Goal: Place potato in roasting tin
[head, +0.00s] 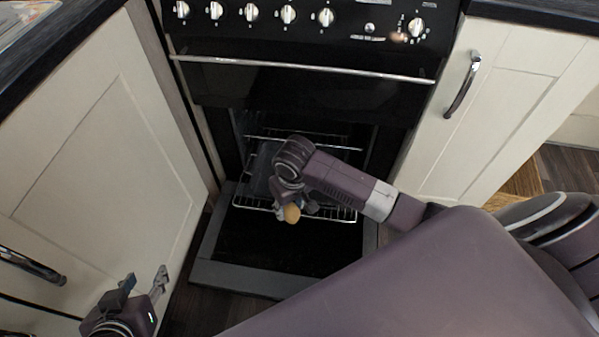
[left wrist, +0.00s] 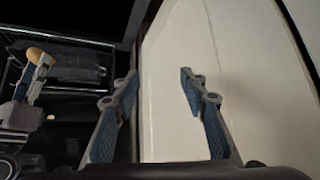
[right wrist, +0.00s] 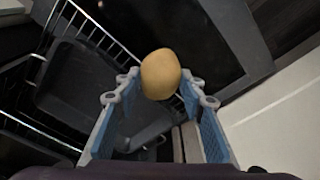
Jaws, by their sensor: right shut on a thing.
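The potato (head: 292,213) is tan and oval, held between the fingertips of my right gripper (head: 298,205). In the right wrist view the potato (right wrist: 160,74) sits between the blue-padded fingers, with dark tin and rack below and to its left. The roasting tin (right wrist: 72,98) is a dark, shallow rectangular pan on the oven rack; in the head view my right arm covers much of it. The potato (left wrist: 40,56) also shows in the left wrist view, beside the tin. My left gripper (head: 147,277) is open and empty, near the left cabinet.
The wire rack (head: 345,212) extends out of the black oven above its lowered door (head: 285,250). Cream cabinets stand at left (head: 95,150) and right (head: 500,95), with metal handles. The stove's knobs and oven rail (head: 300,68) are above my right arm.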

